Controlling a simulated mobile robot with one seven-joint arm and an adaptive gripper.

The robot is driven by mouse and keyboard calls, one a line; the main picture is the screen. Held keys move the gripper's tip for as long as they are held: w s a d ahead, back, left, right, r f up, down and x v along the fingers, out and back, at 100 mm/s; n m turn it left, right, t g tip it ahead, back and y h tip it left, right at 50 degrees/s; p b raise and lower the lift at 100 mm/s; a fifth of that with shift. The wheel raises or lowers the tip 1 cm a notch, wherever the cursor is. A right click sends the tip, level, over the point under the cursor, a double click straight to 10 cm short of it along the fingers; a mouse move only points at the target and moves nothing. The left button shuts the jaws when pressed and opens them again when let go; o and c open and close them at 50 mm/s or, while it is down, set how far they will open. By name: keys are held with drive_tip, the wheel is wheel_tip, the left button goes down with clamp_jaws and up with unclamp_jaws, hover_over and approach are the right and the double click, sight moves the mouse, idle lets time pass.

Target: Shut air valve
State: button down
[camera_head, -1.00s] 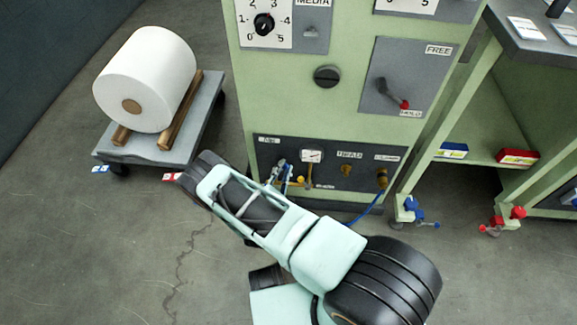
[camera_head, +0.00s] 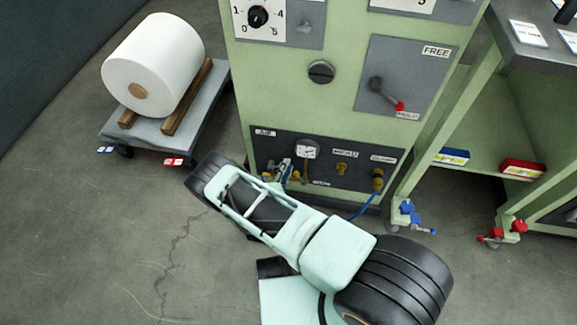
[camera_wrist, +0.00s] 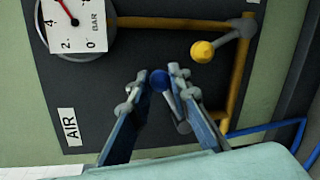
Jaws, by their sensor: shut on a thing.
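The air valve's blue-tipped lever (camera_wrist: 160,80) is between the fingertips of my gripper (camera_wrist: 158,73) in the wrist view, and the jaws are closed on it. The lever's grey stem runs down and right between the fingers. In the head view my gripper (camera_head: 283,169) is at the left of the dark lower panel (camera_head: 330,181), under the AIR label (camera_head: 265,132). The lever itself cannot be made out there. The AIR label (camera_wrist: 69,128) is at the left in the wrist view.
A gauge (camera_wrist: 77,20) and a yellow-knobbed lever (camera_wrist: 203,51) on a yellow pipe (camera_wrist: 237,85) sit close by. A blue hose (camera_head: 365,206) hangs at the panel's right. A cart (camera_head: 200,112) with a white roll (camera_head: 153,65) stands left. The floor in front is clear.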

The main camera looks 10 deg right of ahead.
drive_tip(key=shift+s+d+f+m, duration=0.1)
drive_tip(key=shift+s+f+m, duration=0.05)
drive_tip(key=shift+f+m, duration=0.3)
idle(0.3)
drive_tip(key=c, duration=1.8)
unclamp_jaws()
drive_tip(key=shift+o, duration=0.2)
drive_tip(key=shift+r, duration=0.1)
